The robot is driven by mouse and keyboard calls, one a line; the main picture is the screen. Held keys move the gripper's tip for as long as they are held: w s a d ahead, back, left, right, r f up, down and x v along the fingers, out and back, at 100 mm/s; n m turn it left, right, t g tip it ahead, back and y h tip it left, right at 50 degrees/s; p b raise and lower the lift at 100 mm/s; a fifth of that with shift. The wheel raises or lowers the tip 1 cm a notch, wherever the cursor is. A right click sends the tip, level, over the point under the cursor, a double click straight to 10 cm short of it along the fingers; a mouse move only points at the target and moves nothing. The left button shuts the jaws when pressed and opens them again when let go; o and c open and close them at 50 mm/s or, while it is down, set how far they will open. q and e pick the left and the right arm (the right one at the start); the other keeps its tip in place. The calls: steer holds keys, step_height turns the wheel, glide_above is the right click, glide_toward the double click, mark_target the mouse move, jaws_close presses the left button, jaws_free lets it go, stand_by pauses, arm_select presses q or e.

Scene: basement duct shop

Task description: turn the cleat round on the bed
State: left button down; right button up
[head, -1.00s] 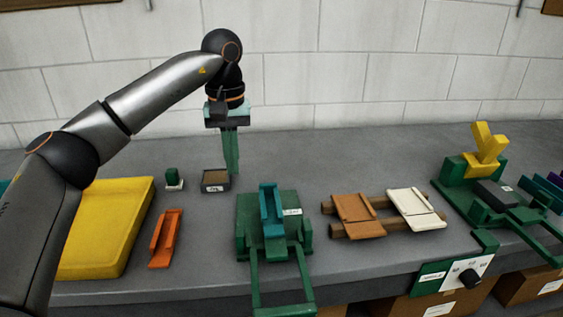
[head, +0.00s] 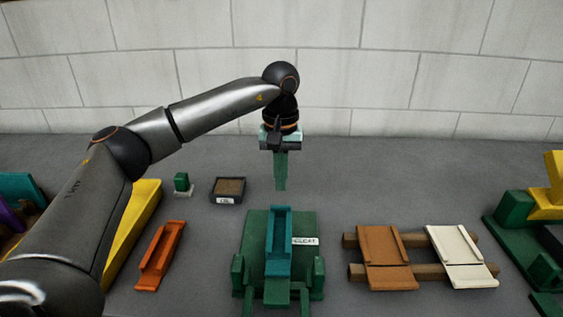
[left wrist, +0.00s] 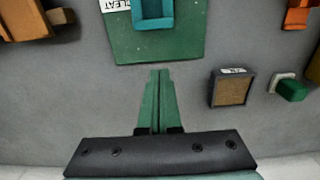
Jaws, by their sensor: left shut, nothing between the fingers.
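The teal cleat (head: 279,240) is a channel-shaped piece lying lengthwise on the green bed (head: 254,232), beside a white label reading CLEAT (head: 305,241). Its end also shows at the top of the left wrist view (left wrist: 152,12). My left gripper (head: 280,186) points down above the bench behind the bed. It is shut with nothing between its green fingers. In the left wrist view its fingertips (left wrist: 159,72) are just short of the bed's edge in the picture and apart from the cleat. My right gripper is not in view.
A small labelled box (head: 228,188) and a green block on a white base (head: 182,183) are left of the gripper. An orange channel (head: 160,255) lies left of the bed. Brown (head: 386,258) and cream (head: 461,255) pieces rest on wooden bars at right.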

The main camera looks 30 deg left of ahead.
mark_target(280, 206)
arm_select(q)
step_height(280, 206, down, 2)
steer(key=shift+f, duration=0.15)
steer(key=shift+s+d, duration=0.55)
steer(key=shift+s, duration=0.3)
steer(key=shift+s+d, duration=0.5)
steer(key=shift+s, duration=0.35)
steer(key=shift+s+d+f, duration=0.1)
steer(key=shift+s+d, duration=0.15)
steer(key=shift+s, duration=0.1)
steer(key=shift+s+d, duration=0.4)
steer(key=shift+s, duration=0.2)
steer(key=shift+w+a, duration=0.1)
steer(key=shift+w, duration=0.05)
step_height(280, 206, up, 13)
steer(key=p, duration=0.1)
steer(key=shift+f+p, duration=0.2)
steer(key=shift+p, duration=0.1)
